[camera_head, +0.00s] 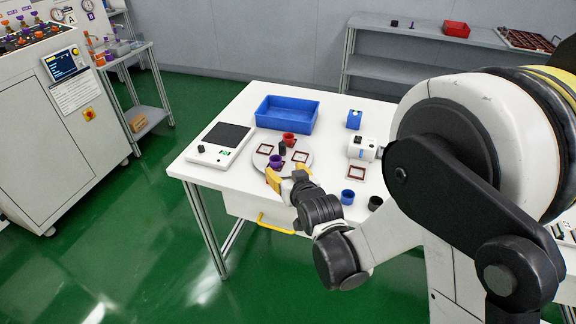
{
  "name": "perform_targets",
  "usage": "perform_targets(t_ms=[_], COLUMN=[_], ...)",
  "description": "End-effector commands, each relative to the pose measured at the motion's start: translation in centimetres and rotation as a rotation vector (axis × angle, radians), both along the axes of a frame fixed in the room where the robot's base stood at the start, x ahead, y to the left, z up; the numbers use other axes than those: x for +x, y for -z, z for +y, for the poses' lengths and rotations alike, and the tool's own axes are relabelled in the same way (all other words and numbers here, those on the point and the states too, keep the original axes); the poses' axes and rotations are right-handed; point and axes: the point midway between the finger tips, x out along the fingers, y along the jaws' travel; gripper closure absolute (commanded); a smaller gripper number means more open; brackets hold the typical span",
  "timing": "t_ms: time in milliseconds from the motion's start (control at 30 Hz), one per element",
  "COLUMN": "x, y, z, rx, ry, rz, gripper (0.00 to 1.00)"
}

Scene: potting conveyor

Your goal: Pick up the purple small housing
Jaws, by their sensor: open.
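The purple small housing (276,161) is a small cup-shaped piece on the near left part of a round grey plate (262,152) on the white table. My gripper (283,176), with yellow fingers, is at the near edge of the plate. It is open, with its fingertips close to the housing on its near side. I cannot tell whether the fingers touch it or stand around it. The gripper hides part of the plate's near edge.
Also on the plate are a red cup (289,140), a dark piece (282,148) and brown square frames (300,156). A blue bin (287,119) stands behind, a scale (224,140) left. Blue (347,197) and black cups (375,203) stand right.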

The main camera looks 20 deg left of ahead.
Motion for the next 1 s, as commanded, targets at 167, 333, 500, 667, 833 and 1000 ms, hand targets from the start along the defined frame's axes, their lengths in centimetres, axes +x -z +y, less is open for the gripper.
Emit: perform_targets(t_ms=[167, 333, 500, 667, 833, 1000], x=[2.0, 4.0, 5.7, 7.6, 8.2, 8.2], y=[1.2, 2.1, 3.0, 3.7, 3.8, 3.7], z=[1.3, 2.5, 3.6, 4.8, 5.2, 5.2], rx=[0.0, 0.0, -0.001, -0.001, -0.001, -0.001], ry=[0.0, 0.001, 0.001, 0.001, 0.001, 0.001], rz=[0.0, 0.0, 0.001, 0.001, 0.001, 0.001], gripper=[0.4, 0.4, 0.4, 0.4, 0.4, 0.44])
